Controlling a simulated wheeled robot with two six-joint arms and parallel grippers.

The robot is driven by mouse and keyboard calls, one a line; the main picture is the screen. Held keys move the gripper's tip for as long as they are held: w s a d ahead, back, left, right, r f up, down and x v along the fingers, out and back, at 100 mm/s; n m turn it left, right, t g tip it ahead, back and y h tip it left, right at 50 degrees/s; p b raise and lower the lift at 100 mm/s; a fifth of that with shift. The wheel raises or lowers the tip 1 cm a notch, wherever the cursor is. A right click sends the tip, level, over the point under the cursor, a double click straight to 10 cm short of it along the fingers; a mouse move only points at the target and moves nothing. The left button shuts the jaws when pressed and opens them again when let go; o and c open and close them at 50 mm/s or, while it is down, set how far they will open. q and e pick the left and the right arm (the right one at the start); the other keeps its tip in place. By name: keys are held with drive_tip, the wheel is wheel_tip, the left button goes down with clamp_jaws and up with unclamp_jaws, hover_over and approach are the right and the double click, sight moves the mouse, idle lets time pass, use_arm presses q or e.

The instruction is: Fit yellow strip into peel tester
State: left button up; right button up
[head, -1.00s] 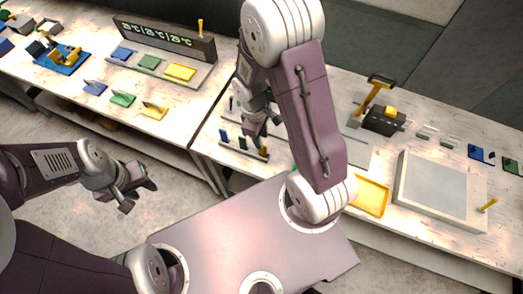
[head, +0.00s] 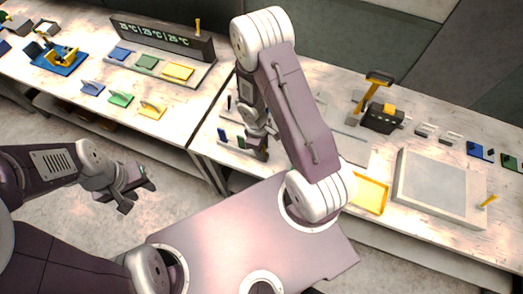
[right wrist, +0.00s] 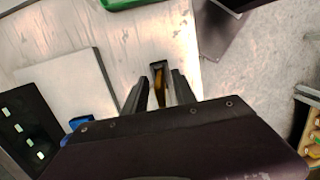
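My right gripper (head: 256,148) is low over the left end of the right-hand table, at the right end of a small rack with blue (head: 222,135) and green (head: 241,142) pieces. In the right wrist view its fingers (right wrist: 160,92) are apart. An upright dark piece with a yellow-orange strip (right wrist: 158,76) stands between them, with gaps visible on both sides. The strip is hidden in the head view. My left gripper (head: 135,188) is open and empty over the floor. I cannot tell surely which device is the peel tester; a dark device with a yellow handle (head: 381,118) stands on this table.
A yellow tray (head: 370,194) and a grey-white tray (head: 436,190) lie on the right-hand table. The left table holds a temperature display (head: 160,38), coloured plates and a blue-based yellow device (head: 57,58). A gap separates the tables.

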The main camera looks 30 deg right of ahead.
clamp_jaws()
drive_tip(key=shift+r, duration=0.15)
